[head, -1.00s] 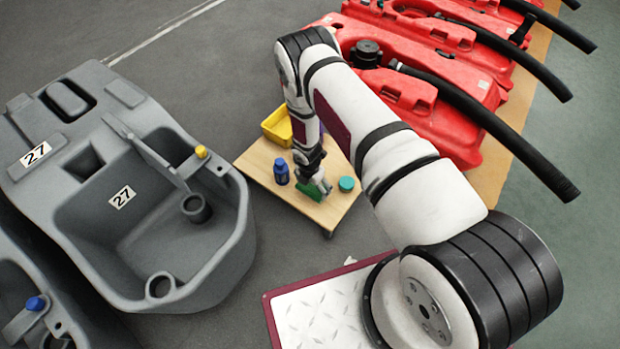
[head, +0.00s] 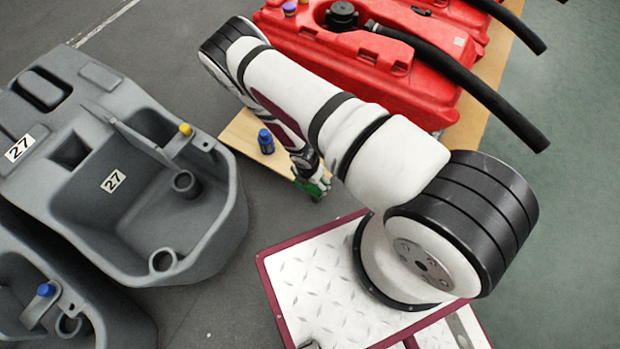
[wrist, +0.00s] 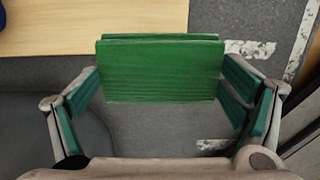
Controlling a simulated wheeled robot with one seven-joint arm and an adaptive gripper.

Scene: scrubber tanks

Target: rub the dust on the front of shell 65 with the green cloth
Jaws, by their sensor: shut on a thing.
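My gripper (head: 314,178) is shut on the green cloth (head: 307,187). In the head view it hangs at the near right edge of the small wooden-topped cart, partly hidden behind my arm. In the wrist view the green cloth (wrist: 160,70) is a flat, folded rectangle spanning between the two fingers of my gripper (wrist: 160,88). It is over dark floor, with the cart top (wrist: 110,28) beyond it. No shell with the number 65 can be read, and no dust can be made out.
A grey shell marked 27 (head: 112,181) is on the left, with another grey shell (head: 25,280) below it. Red tanks with black hoses (head: 470,85) stand at the upper right. Grey floor lies between.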

